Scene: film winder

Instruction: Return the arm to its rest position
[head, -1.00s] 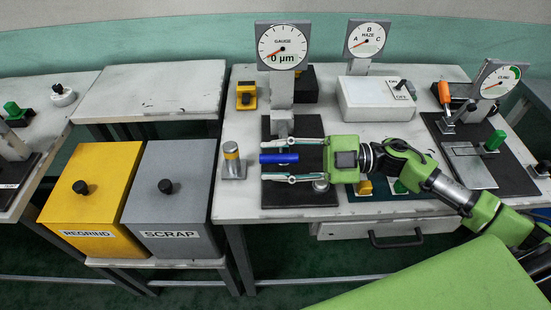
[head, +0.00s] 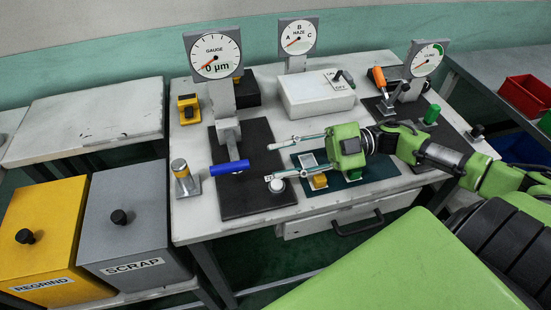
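My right gripper (head: 269,162) reaches in from the right, over the middle of the table (head: 190,222). Its two long fingers are spread apart with nothing between them. The fingertips point left towards a blue cylinder (head: 230,167) and stand clear of it. The blue cylinder lies at the foot of the gauge stand (head: 228,130), above the black mat (head: 232,203). I cannot tell exactly how it is supported. My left gripper is out of view.
The gauge dial (head: 215,55) reads 0 µm. A haze dial (head: 299,36), white box (head: 316,95) and cling dial (head: 427,58) stand behind and right. A yellow-topped post (head: 181,172) stands left. Regrind (head: 45,248) and scrap (head: 138,225) bins are at left. A red tray (head: 527,97) is far right.

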